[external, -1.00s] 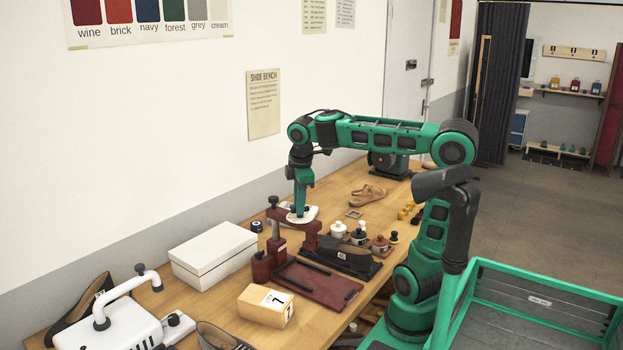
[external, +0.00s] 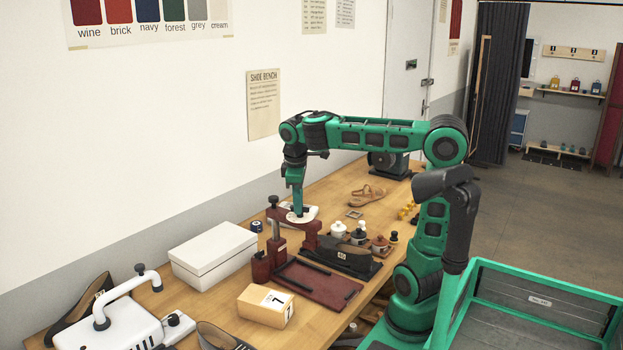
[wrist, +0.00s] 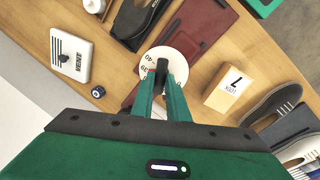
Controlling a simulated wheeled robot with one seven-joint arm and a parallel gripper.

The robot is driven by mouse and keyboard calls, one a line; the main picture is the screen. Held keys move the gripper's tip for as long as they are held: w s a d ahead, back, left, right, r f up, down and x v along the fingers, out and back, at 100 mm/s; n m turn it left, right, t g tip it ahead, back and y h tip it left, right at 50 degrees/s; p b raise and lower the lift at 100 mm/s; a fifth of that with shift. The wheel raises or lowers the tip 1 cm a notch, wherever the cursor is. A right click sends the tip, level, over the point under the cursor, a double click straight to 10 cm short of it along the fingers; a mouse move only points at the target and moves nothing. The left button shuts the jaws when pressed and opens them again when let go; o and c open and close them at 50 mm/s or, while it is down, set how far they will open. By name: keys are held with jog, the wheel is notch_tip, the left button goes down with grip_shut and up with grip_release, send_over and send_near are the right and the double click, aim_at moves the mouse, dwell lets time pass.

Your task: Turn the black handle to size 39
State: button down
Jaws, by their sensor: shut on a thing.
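A white round dial (wrist: 186,62) with size numbers sits on a dark red stand (external: 278,240) on the bench. The black handle (wrist: 164,70) stands at the dial, between my fingertips. My gripper (wrist: 163,82) points down over the dial and is shut on the handle. In the external view my gripper (external: 298,211) hides the handle.
A dark shoe form (external: 345,255) and small pots (external: 380,244) stand to the right. A sandal (external: 367,195) lies farther back.

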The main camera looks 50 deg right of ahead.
jog(key=shift+w+r, duration=0.1)
jog(key=shift+w, duration=0.05)
jog(key=c, duration=1.7)
grip_release()
jog(key=shift+c, duration=0.2)
notch_tip(320, 180, up, 10)
jog(key=a, duration=0.1)
jog(key=shift+s+a+r, duration=0.25)
jog(key=shift+s+a, duration=0.1)
jog(key=shift+a, duration=0.05)
jog(key=shift+w+d+f, duration=0.1)
jog(key=shift+d+f, duration=0.2)
jog(key=shift+f, duration=1.5)
jog(key=shift+w+d+f, duration=0.1)
jog(key=shift+d+f, duration=0.2)
jog(key=shift+f, duration=1.5)
jog(key=shift+w+d+f, duration=0.1)
jog(key=shift+d+f, duration=0.2)
jog(key=shift+f, duration=1.5)
